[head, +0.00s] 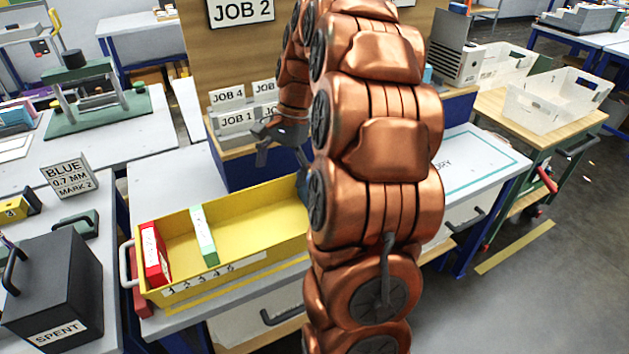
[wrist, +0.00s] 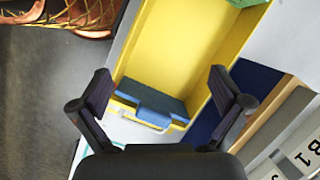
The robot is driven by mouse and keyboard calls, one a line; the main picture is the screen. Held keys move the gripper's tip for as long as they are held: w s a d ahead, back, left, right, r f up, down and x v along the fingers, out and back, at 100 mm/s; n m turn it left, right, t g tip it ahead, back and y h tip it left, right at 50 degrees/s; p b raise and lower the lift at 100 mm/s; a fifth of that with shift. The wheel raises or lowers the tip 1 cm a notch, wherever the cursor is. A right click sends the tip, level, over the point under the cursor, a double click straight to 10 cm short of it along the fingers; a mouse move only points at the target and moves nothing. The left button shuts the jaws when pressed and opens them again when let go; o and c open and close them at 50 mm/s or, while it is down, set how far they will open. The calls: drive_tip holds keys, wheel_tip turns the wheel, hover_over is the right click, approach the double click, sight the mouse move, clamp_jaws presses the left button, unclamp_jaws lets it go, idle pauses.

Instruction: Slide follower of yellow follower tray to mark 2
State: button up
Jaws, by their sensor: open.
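The yellow follower tray (head: 255,222) lies on a grey bench, with number marks 1 to 6 (head: 200,279) on a white strip along its front wall, counting from the left. A red block (head: 154,254) stands at its left end and a pale green block (head: 204,236) stands right of it. In the wrist view, a blue follower (wrist: 150,100) with a raised tab sits at the tray's near end, by the pale end handle (wrist: 146,119). My gripper (wrist: 160,78) is open, its fingers apart on both sides above the follower. My arm hides the tray's right end in the head view.
A blue-and-wood rack with job cards (head: 240,120) stands behind the tray. A black SPENT box (head: 55,285) and a BLUE 0.7 MM MARK 2 sign (head: 70,177) are on the left bench. White crates (head: 555,100) stand on the right cart.

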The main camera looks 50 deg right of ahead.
drive_tip(key=d+f+m+t, duration=0.1)
drive_tip(key=d+f+m, duration=0.15)
drive_tip(key=d, duration=0.45)
drive_tip(key=d+f+m, duration=0.1)
drive_tip(key=d+m, duration=0.3)
drive_tip(key=d, duration=0.4)
drive_tip(key=shift+n, duration=0.25)
drive_tip(key=shift+a+p+x, duration=0.2)
drive_tip(key=shift+p+x, duration=0.1)
drive_tip(key=shift+x, duration=1.6)
drive_tip(key=shift+a+p+x, duration=0.2)
drive_tip(key=shift+p+x, duration=0.1)
drive_tip(key=shift+x, duration=1.55)
drive_tip(key=shift+w+r, duration=0.1)
drive_tip(key=shift+r, duration=0.05)
drive_tip(key=shift+c, duration=0.4)
drive_tip(key=shift+a+y, duration=0.15)
drive_tip(key=shift+y, duration=0.15)
drive_tip(key=c, duration=1.6)
